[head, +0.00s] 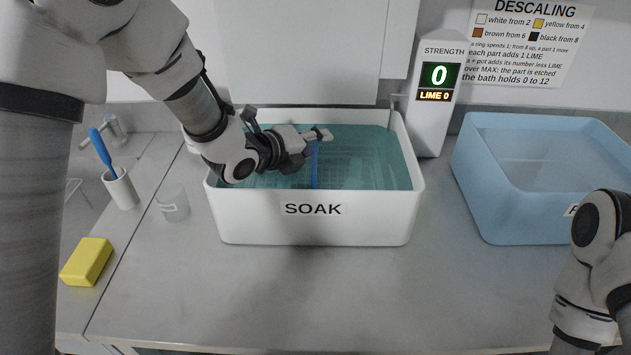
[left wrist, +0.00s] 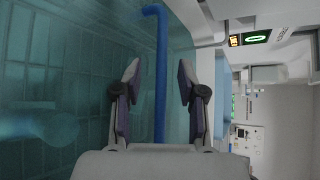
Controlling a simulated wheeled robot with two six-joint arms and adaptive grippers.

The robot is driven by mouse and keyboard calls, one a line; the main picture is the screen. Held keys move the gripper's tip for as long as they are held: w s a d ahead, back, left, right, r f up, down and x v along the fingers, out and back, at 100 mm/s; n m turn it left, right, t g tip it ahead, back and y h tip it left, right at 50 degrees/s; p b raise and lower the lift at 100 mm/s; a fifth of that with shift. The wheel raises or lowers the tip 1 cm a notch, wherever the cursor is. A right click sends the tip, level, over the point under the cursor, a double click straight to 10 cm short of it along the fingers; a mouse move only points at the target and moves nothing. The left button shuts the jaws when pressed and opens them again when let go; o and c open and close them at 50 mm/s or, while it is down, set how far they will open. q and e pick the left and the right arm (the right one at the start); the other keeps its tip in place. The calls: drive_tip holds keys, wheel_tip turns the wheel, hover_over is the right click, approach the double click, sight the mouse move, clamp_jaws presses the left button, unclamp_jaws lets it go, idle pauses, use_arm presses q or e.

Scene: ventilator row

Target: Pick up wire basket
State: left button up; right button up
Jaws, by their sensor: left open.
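The wire basket (head: 268,180) sits under the teal liquid in the white SOAK bath (head: 313,229). Its mesh is faint in the head view, and a grid shows in the left wrist view (left wrist: 55,85). A blue upright handle (head: 315,166) rises from about the middle of the bath. My left gripper (head: 318,136) is over the bath at the handle's top. In the left wrist view the blue bar (left wrist: 160,45) runs between the two open fingers, apart from both. My right arm shows at the right edge, its gripper out of view.
A light blue tub (head: 490,203) stands to the right. A strength display (head: 438,85) reads 0 and LIME 0 behind the bath. At left are a yellow sponge (head: 87,262), a cup with a blue brush (head: 121,189) and a clear beaker (head: 172,205). The front counter is clear.

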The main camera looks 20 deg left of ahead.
use_arm(q)
drive_tip(key=shift+w+d, duration=0.1)
drive_tip(key=shift+w, duration=0.05)
drive_tip(key=shift+c, duration=0.9)
clamp_jaws()
